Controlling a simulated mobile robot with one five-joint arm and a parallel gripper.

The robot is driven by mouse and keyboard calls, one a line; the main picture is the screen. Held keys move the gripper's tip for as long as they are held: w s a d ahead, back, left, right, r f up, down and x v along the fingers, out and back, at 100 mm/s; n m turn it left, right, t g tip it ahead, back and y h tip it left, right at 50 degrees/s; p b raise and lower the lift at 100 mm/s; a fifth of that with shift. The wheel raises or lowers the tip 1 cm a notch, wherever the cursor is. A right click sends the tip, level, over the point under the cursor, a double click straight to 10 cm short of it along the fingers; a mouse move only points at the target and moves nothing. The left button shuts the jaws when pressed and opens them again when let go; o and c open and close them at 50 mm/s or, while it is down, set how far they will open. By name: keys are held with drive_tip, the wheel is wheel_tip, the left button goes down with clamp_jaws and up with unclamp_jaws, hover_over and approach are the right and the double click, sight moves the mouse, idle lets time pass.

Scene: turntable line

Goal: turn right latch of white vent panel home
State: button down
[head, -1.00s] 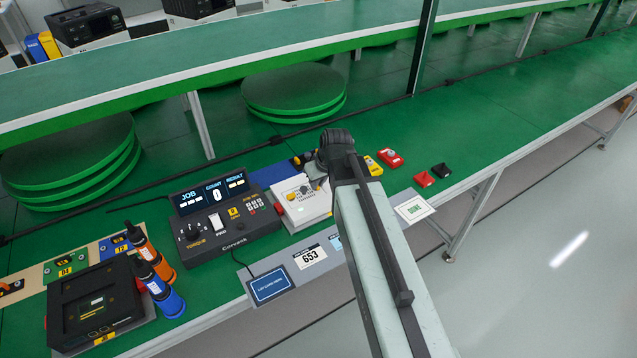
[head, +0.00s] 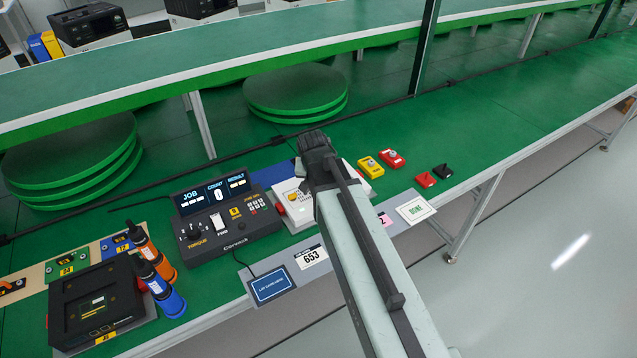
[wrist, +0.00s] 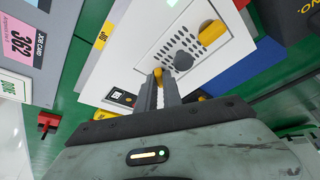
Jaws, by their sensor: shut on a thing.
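The white vent panel (wrist: 135,50) fills the middle of the wrist view, with a patch of round dark holes. In the head view the white unit (head: 298,212) is partly hidden behind my arm. My gripper (wrist: 161,84) is shut on the right latch (wrist: 157,72), a small yellow piece at the panel's near edge in the wrist view. The jaws cover most of it, so its angle is hard to tell. The other yellow latch (wrist: 211,33) lies past the holes, at upper right, clear of my gripper.
A torque controller (head: 222,220) stands left of the panel. Job cards (head: 310,257) lie along the front edge.

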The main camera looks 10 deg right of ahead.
drive_tip(key=m, duration=0.2)
drive_tip(key=m+h, duration=0.1)
drive_tip(key=m+g+h, duration=0.1)
drive_tip(key=m, duration=0.1)
drive_tip(key=shift+w+a+m, duration=0.25)
drive_tip(key=shift+m, duration=0.05)
drive_tip(key=shift+w+m+g+h, duration=0.15)
drive_tip(key=shift+m+g, duration=0.3)
drive_tip(key=shift+m, duration=0.6)
drive_tip(key=shift+s+m+g+h, duration=0.15)
drive_tip(key=shift+m+g, duration=0.3)
drive_tip(key=shift+m, duration=0.6)
drive_tip(key=c, duration=1.5)
unclamp_jaws()
drive_tip(key=shift+w, duration=0.1)
drive_tip(key=p+v, duration=0.7)
drive_tip(key=v, duration=0.1)
drive_tip(key=shift+a, duration=0.1)
